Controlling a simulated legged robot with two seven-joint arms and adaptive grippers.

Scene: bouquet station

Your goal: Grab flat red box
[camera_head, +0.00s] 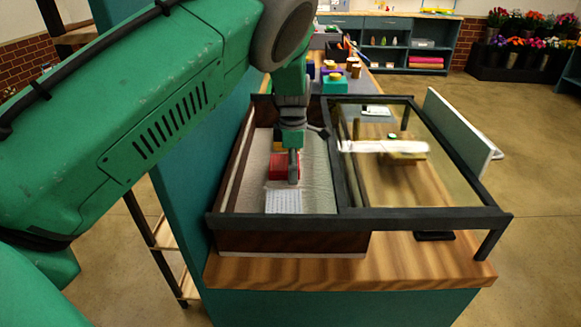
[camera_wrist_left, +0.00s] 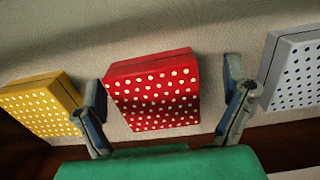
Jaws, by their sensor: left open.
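A flat red box (camera_wrist_left: 152,92) with white dots lies on a pale lining between my left gripper's two fingers in the left wrist view. My left gripper (camera_wrist_left: 165,110) is open, one finger on each side of the red box. In the head view the red box (camera_head: 281,167) lies in the left part of a dark-framed case, and my left gripper (camera_head: 294,178) reaches down over it, partly hiding it. I cannot tell whether the fingers touch the box. My right gripper is not in view.
A yellow dotted box (camera_wrist_left: 42,106) and a white dotted box (camera_wrist_left: 292,70) lie close on either side. The case's dark frame (camera_head: 340,190) surrounds the lined space, with a glass-covered part (camera_head: 400,185) on the right. The wooden counter (camera_head: 300,272) shows in front.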

